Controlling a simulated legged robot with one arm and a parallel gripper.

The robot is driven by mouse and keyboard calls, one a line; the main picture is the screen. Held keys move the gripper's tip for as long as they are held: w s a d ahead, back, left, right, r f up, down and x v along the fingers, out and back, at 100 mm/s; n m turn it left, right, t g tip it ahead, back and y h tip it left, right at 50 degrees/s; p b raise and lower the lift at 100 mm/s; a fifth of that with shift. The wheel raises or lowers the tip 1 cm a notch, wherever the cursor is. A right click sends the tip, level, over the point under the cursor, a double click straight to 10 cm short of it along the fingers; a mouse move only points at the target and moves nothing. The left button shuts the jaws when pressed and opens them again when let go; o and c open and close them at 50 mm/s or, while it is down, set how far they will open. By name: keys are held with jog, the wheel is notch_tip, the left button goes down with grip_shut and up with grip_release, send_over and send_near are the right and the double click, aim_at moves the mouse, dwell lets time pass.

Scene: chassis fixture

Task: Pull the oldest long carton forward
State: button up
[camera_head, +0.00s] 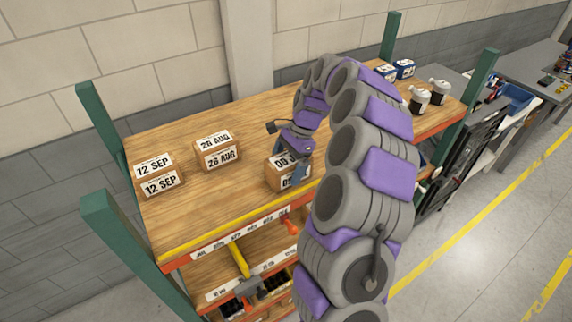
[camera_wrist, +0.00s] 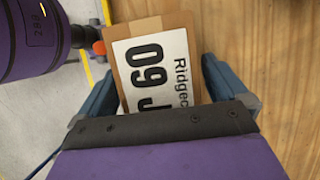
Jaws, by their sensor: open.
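Three brown cartons with white date labels stand on the wooden top shelf (camera_head: 190,220). The 12 SEP carton (camera_head: 158,180) is at the left. The 26 AUG carton (camera_head: 216,156) is in the middle and farther back. The carton marked 09 J (camera_head: 275,176) is at the right, near the front edge; the rest of its date is hidden. My gripper (camera_head: 292,166) is over this carton. In the wrist view the 09 J carton (camera_wrist: 150,22) lies between my open fingers, one on each side. I cannot tell whether they touch it.
Green posts (camera_head: 120,235) stand at the shelf's corners. A yellow strip (camera_head: 215,235) runs along its front edge. Blue boxes (camera_head: 404,68) and white-and-dark containers (camera_head: 438,91) stand at the far right. A lower shelf holds a hammer and an orange-handled tool. Bare wood lies between the cartons.

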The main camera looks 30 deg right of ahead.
jog(key=shift+d+r, duration=0.35)
jog(key=shift+r, duration=0.05)
jog(key=p+v, duration=0.4)
jog(key=v, duration=1.2)
jog(key=shift+r, duration=0.2)
jog(key=shift+w, duration=0.15)
jog(key=s+a+f+n+h+b, duration=0.1)
jog(key=s+a+f+n+b, duration=0.25)
jog(key=a, duration=0.25)
jog(key=s+a+f+n+g+b, duration=0.1)
jog(key=s+a+f+n+b, duration=0.2)
jog(key=s+a+b, duration=0.25)
jog(key=s+a+f+n+h+b, duration=0.1)
jog(key=s+a+f+n+b, duration=0.25)
jog(key=a, duration=0.35)
jog(key=s+a+f+n+h+b, duration=0.1)
jog(key=s+f+n+b, duration=0.2)
jog(key=s+f, duration=0.6)
jog(key=s+a+f+n+h+b, duration=0.1)
jog(key=s+f+n+b, duration=0.3)
jog(key=s+f+b, duration=0.4)
jog(key=s+a+f, duration=0.1)
jog(key=s+f, duration=0.1)
jog(key=s, duration=0.4)
jog(key=shift+s+f+b, duration=0.3)
jog(key=shift+s, duration=0.05)
